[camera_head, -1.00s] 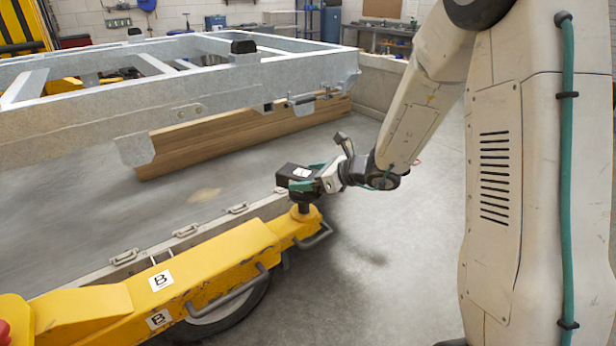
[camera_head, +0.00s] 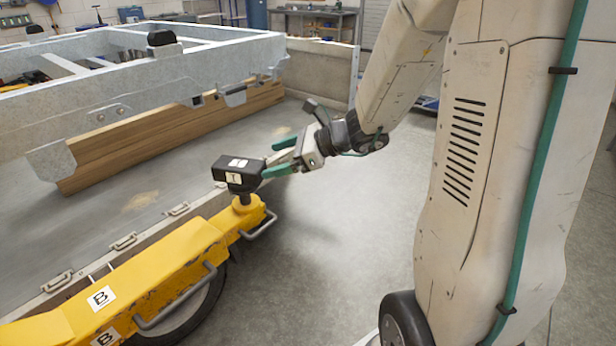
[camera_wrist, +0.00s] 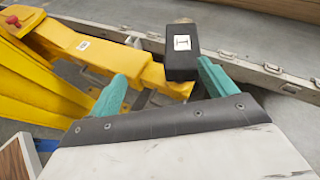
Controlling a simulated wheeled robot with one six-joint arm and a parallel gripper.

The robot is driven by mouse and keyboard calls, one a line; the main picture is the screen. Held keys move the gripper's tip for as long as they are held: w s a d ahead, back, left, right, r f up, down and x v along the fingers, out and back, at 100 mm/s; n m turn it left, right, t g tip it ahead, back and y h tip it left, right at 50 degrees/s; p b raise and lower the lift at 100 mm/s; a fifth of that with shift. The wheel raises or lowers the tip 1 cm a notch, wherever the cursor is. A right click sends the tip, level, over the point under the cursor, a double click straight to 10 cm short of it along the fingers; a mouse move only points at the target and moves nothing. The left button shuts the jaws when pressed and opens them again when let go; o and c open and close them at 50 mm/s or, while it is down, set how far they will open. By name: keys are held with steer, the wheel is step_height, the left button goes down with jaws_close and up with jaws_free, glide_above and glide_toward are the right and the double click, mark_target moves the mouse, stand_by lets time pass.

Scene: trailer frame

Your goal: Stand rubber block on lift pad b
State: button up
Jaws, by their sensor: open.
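The black rubber block (camera_head: 228,176), with white labels, sits on top of the short dark pad post (camera_head: 240,199) at the end of the yellow lift arm (camera_head: 190,246) marked B. Its underside contact is mostly hidden. My gripper (camera_head: 270,158), with green fingers, is open just right of the block and does not grip it. In the wrist view the block (camera_wrist: 181,62) lies ahead of my open gripper (camera_wrist: 162,72), close to the right finger. I cannot tell whether that finger touches it.
A grey metal trailer frame (camera_head: 110,105) with a wooden beam (camera_head: 180,130) stands at the back left. A low rail with latches (camera_head: 125,241) runs behind the lift arm. The floor (camera_head: 320,240) right of the arm is clear.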

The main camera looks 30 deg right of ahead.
steer(key=s+a+r+n+g+h, duration=0.1)
steer(key=s+a+r+n+g, duration=0.3)
steer(key=s+n, duration=0.4)
steer(key=s+a+r+n+g+h, duration=0.1)
steer(key=s+a+n+g, duration=0.2)
steer(key=s+a+n, duration=0.35)
steer(key=s+d+r+n+h, duration=0.1)
steer(key=s+d+n+h, duration=0.6)
steer(key=s+n, duration=0.3)
steer(key=s+d, duration=0.1)
steer(key=s, duration=0.2)
steer(key=shift+r+n+h, duration=0.35)
steer(key=shift+r+h, duration=0.05)
steer(key=shift+a, duration=0.1)
